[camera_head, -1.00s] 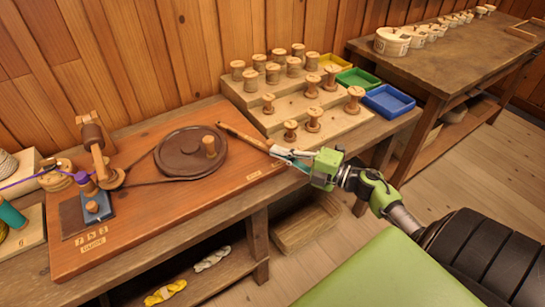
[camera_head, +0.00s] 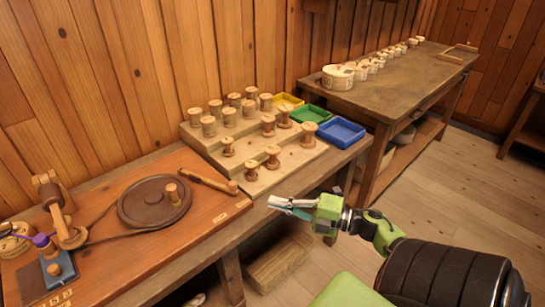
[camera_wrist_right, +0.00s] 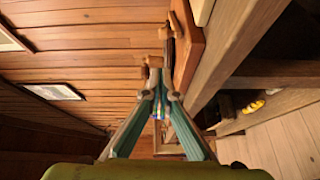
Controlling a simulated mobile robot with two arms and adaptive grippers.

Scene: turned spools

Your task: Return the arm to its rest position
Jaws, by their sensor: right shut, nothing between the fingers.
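My right gripper (camera_head: 291,207) is green and grey. It is shut and empty in the head view, just off the front edge of the workbench (camera_head: 268,205), apart from the spools. In the right wrist view its two fingers (camera_wrist_right: 159,97) come together at the tips with nothing between them. My right arm reaches in from the lower right. My left gripper is not in view.
A stepped wooden rack (camera_head: 285,158) holds several spools. Yellow, green and blue trays (camera_head: 342,133) stand beside it. A winding board (camera_head: 105,240) with a brown wheel (camera_head: 150,205) lies left. A second table (camera_head: 425,75) carries white pots.

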